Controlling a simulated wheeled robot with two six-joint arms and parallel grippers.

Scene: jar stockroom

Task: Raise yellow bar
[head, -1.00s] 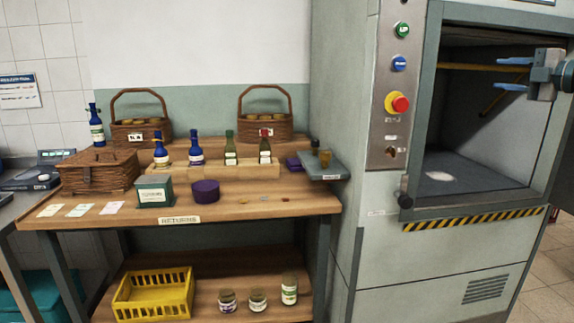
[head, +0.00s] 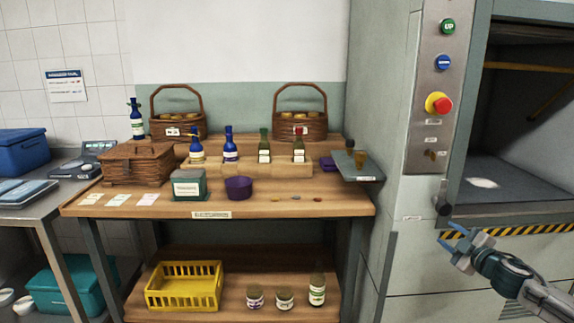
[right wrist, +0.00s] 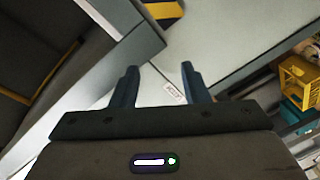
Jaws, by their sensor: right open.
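The yellow bar (head: 515,66) runs level across the upper part of the lift's opening (head: 520,130), cut off by the right edge of the head view. A second, slanting yellow piece (head: 548,102) shows below it. In the right wrist view, thin yellow strips (right wrist: 62,62) show inside the dark opening at left. My right gripper (head: 453,243) is open and empty, in front of the lift's sill, well below the bar and apart from it. Its two blue fingers (right wrist: 158,85) are spread with nothing between them. My left gripper is out of view.
Beside the opening, a panel (head: 428,110) carries a green UP button (head: 448,26), a blue button (head: 443,62) and a red stop knob (head: 438,103). A striped edge (head: 535,229) borders the sill. A wooden table (head: 290,208) with bottles and baskets stands left.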

